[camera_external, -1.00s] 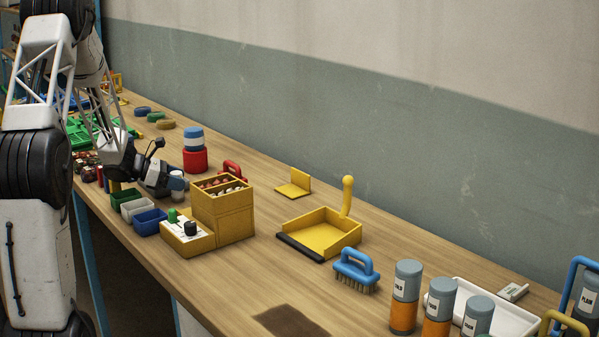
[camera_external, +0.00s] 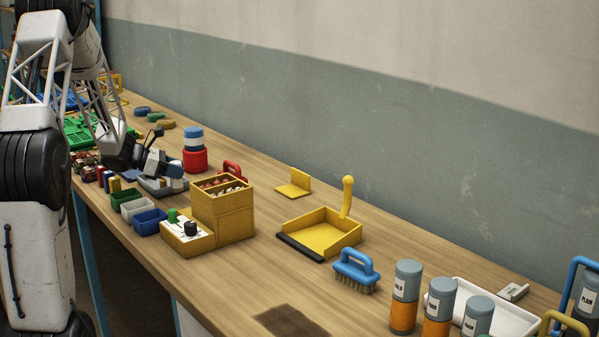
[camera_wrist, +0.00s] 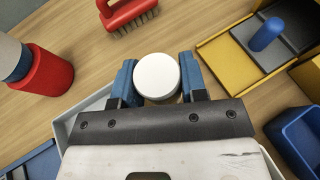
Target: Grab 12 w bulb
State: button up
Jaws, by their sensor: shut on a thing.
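My gripper (camera_wrist: 158,82) is shut on a white round thing (camera_wrist: 157,75), with a blue fingertip on each side of it. Its top is smooth and pale, and no wattage marking can be read on it, so I cannot tell for sure that it is the 12 W bulb. Its lower part is hidden. In the external view my gripper (camera_external: 172,172) hangs over the bench, just above a grey tray (camera_external: 160,188), left of the yellow compartment box (camera_external: 222,212). The held thing cannot be made out clearly there.
A red cup (camera_external: 195,160) with a blue-and-white container in it stands behind my gripper. A red brush (camera_wrist: 128,14) lies beyond it. Green, white and blue bins (camera_external: 149,222) line the front edge.

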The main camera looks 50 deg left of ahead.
jog(key=shift+r, duration=3.45)
